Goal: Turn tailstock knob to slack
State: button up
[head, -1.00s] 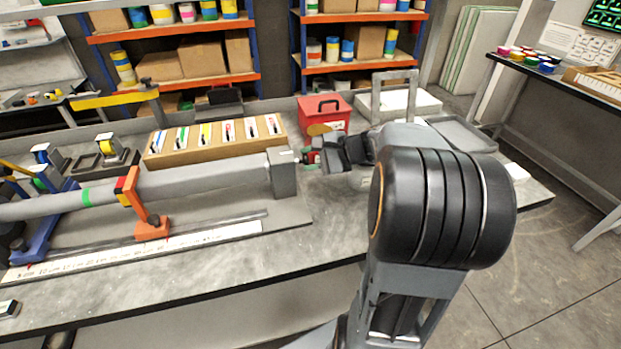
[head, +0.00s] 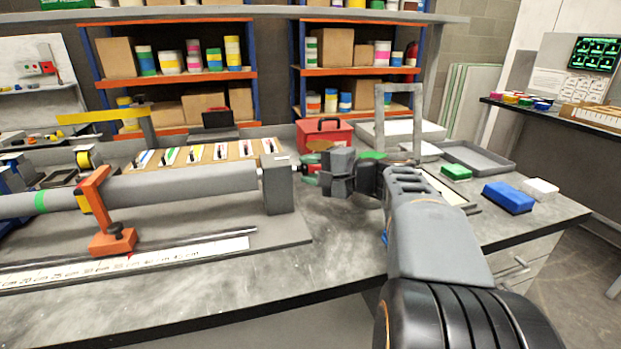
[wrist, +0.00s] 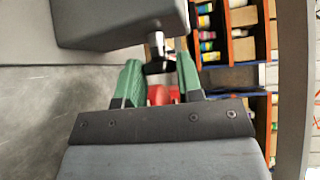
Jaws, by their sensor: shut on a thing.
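The grey tailstock block (head: 280,188) stands at the right end of the long grey tube (head: 175,182). Its face also shows at the top of the wrist view (wrist: 120,22). The dark tailstock knob (wrist: 157,67) sits on a short light shaft below the block there. My gripper (head: 311,169) points left at the tailstock's right side. In the wrist view, its green fingers (wrist: 160,78) stand on both sides of the knob and are shut on it. In the head view the fingers and wrist largely hide the knob.
A red toolbox (head: 324,134) stands close behind my gripper. An orange clamp stand (head: 112,238) is at the front left. A blue block (head: 508,197) and a green one (head: 456,172) lie on the right. The bench front below my gripper (head: 335,235) is clear.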

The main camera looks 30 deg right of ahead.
dwell(0.4)
jog(key=o, duration=0.9)
jog(key=p+v, duration=0.2)
jog(key=v, duration=1.1)
jog(key=shift+s+d, duration=0.2)
jog(key=shift+s, duration=0.15)
jog(key=s+a+r+n+g+h+p, duration=0.1)
jog(key=a+n+g+h+p, duration=0.2)
jog(key=a+p, duration=0.3)
jog(key=s+a+n+g+h+p, duration=0.1)
jog(key=a+n+g+h+p, duration=0.2)
jog(key=p, duration=0.7)
jog(key=s+a+r+n+g+h+p, duration=0.1)
jog(key=s+a+n+g+h+p, duration=0.1)
jog(key=a+n+p, duration=0.4)
jog(key=shift+a+r+n+g+h+p, duration=0.15)
jog(key=shift+a+n+g+h+p, duration=0.1)
jog(key=shift+a+g+p, duration=0.4)
jog(key=shift+a+r+n+g+h+p, duration=0.15)
jog(key=shift+a+g+h+p, duration=0.15)
jog(key=shift+a, duration=0.5)
